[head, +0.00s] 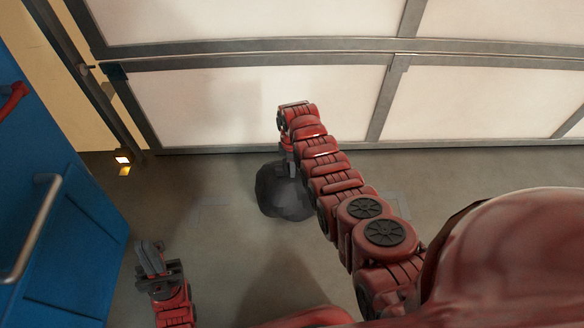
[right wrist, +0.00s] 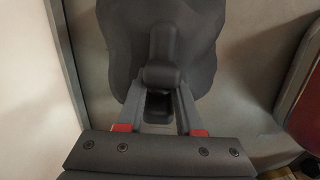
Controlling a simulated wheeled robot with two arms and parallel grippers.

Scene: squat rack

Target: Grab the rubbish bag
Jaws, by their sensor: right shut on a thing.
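The rubbish bag (head: 283,190) is a dark grey, faceted bag below the end of my right arm in the head view, in front of the garage door. In the right wrist view the bag (right wrist: 190,40) fills the upper middle, with its knotted neck (right wrist: 160,62) between the fingers. My right gripper (right wrist: 158,95) is shut on that neck; in the head view the right gripper (head: 288,158) is partly hidden by its own wrist. Whether the bag touches the floor is hard to tell. My left gripper (head: 155,262) is empty at the lower left, its fingers seeming close together.
A panelled garage door (head: 270,100) with grey frames spans the back. A blue cabinet (head: 60,210) with a metal handle (head: 32,228) stands at the left, near my left gripper. The grey floor (head: 225,245) between the arms is clear.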

